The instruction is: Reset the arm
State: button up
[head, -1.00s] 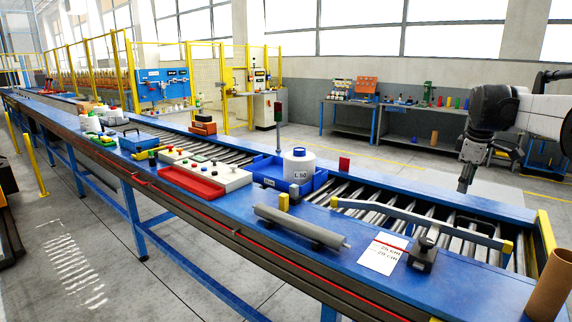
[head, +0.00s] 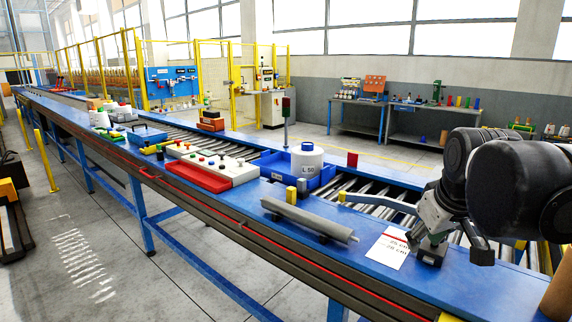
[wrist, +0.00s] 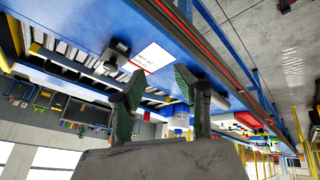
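My arm reaches in from the right of the head view, its dark rounded joints large and near. My gripper (head: 418,238) appears over the near right part of the blue conveyor table (head: 340,275), close to the white label card and the small dark block in the picture. In the wrist view my gripper (wrist: 159,85) has its two dark green fingers spread apart with nothing between them. The wrist picture is turned over, with the table at the top. Whether the fingers touch anything on the table cannot be told.
The table holds a grey roller bar (head: 308,220), a white label card (head: 388,249), a white bobbin (head: 306,160) in a blue tray (head: 268,167), a control panel (head: 213,160) and a red tray (head: 196,178). A brown tube (head: 561,296) stands at the lower right corner.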

jog(key=s+a+f+m, duration=0.1)
jog(key=s+a+f, duration=0.2)
jog(key=s+f, duration=0.2)
jog(key=s+a+f+m+t+y+b, duration=0.1)
jog(key=s+a+f, duration=0.3)
jog(key=s+f, duration=0.2)
jog(key=shift+s+f+m, duration=0.15)
jog(key=shift+s+m, duration=0.25)
jog(key=shift+s, duration=0.5)
dwell(1.4)
